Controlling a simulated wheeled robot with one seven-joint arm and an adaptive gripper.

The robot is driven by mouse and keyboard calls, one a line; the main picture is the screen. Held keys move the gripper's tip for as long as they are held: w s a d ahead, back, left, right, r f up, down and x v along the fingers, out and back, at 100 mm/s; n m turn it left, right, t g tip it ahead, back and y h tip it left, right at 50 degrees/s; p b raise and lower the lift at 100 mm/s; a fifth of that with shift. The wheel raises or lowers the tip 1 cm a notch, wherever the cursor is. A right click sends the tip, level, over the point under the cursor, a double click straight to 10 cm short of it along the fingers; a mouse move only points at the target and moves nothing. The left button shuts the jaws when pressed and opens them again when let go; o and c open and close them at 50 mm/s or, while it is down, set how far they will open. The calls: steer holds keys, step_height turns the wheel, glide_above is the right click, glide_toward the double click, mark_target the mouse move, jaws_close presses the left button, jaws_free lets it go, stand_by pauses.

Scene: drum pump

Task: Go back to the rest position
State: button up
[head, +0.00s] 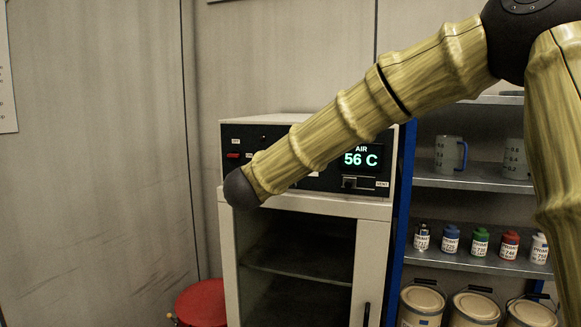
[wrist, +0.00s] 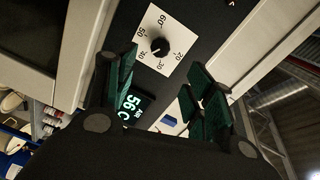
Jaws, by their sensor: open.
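In the wrist view my gripper (wrist: 162,78) is open, its green-padded fingers apart with nothing between them. Beyond the fingertips is a black dial knob (wrist: 160,47) on a white scale plate marked from 20 to 60. The knob appears apart from the fingers. The oven's display (wrist: 133,105) shows beside the left finger. In the head view the white oven cabinet (head: 373,260) has a black control panel, and its display (head: 361,158) reads AIR 56 C. My arm crosses in front of the panel and covers part of it. My gripper does not show in the head view.
Right of the oven, a blue-framed shelf (head: 470,178) holds measuring jugs (head: 450,154), several small primer bottles (head: 480,242) and lidded cans (head: 475,308). A red round-topped object (head: 203,303) stands at the oven's lower left.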

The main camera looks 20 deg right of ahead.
steer(key=shift+s+a, duration=0.15)
steer(key=shift+s, duration=0.05)
